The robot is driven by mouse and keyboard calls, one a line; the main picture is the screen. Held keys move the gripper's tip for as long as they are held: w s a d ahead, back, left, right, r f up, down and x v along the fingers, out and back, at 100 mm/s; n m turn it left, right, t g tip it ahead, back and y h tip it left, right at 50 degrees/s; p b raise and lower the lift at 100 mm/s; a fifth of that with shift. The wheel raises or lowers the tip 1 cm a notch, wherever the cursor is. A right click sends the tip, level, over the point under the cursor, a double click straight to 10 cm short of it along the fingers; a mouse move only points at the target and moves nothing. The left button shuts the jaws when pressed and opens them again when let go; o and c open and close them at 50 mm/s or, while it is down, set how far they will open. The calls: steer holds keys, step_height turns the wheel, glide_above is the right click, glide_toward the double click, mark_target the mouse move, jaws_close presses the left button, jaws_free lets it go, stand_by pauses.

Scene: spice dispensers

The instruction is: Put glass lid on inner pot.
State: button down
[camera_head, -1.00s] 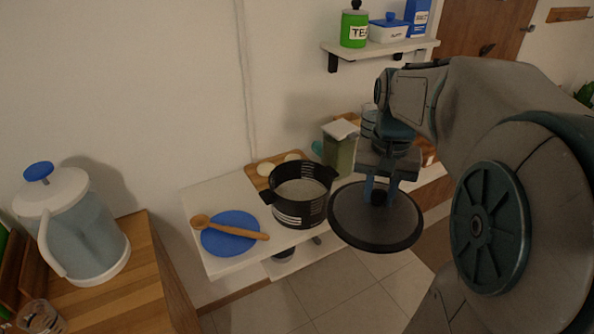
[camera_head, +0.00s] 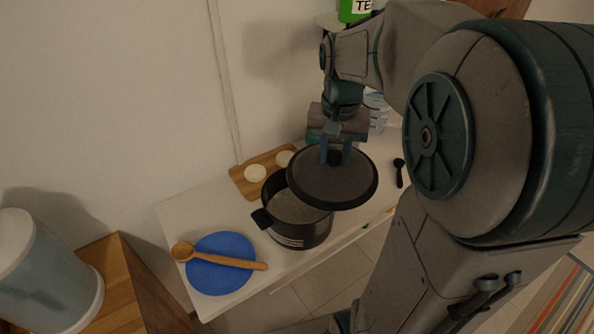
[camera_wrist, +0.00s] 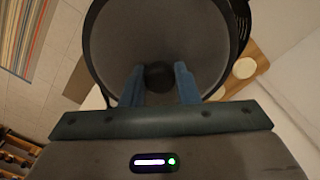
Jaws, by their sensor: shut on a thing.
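The glass lid (camera_head: 330,184) is a dark grey disc with a black rim and a black knob. My gripper (camera_head: 335,154) is shut on its knob; the wrist view shows the two blue fingers (camera_wrist: 159,84) on either side of the knob. The inner pot (camera_head: 298,226) is black with side handles and stands on the white table. The lid is above the pot's right and far part, shifted to the right, and hides part of the opening. The left part of the opening shows. I cannot tell whether the lid touches the rim.
A blue plate (camera_head: 222,280) with a wooden spoon (camera_head: 232,261) lies left of the pot. Behind the pot is a wooden board (camera_head: 246,184) with pale round pieces. A black utensil (camera_head: 399,172) lies to the right. A white wall (camera_head: 110,110) stands behind.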

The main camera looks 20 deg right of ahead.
mark_target(300, 163)
steer(key=w+a+f, duration=0.1)
steer(key=a, duration=0.1)
steer(key=w+a+f, duration=0.1)
steer(key=a, duration=0.1)
steer(key=w+a+f+p, duration=0.1)
steer(key=a+f, duration=0.1)
steer(key=shift+w+a+f, duration=0.1)
steer(key=shift+w+a, duration=0.05)
steer(key=shift+w, duration=0.1)
steer(key=shift+f+p, duration=0.4)
steer(key=shift+f, duration=1.65)
steer(key=c, duration=1.1)
jaws_free()
steer(key=shift+a+f, duration=0.1)
steer(key=shift+s, duration=0.1)
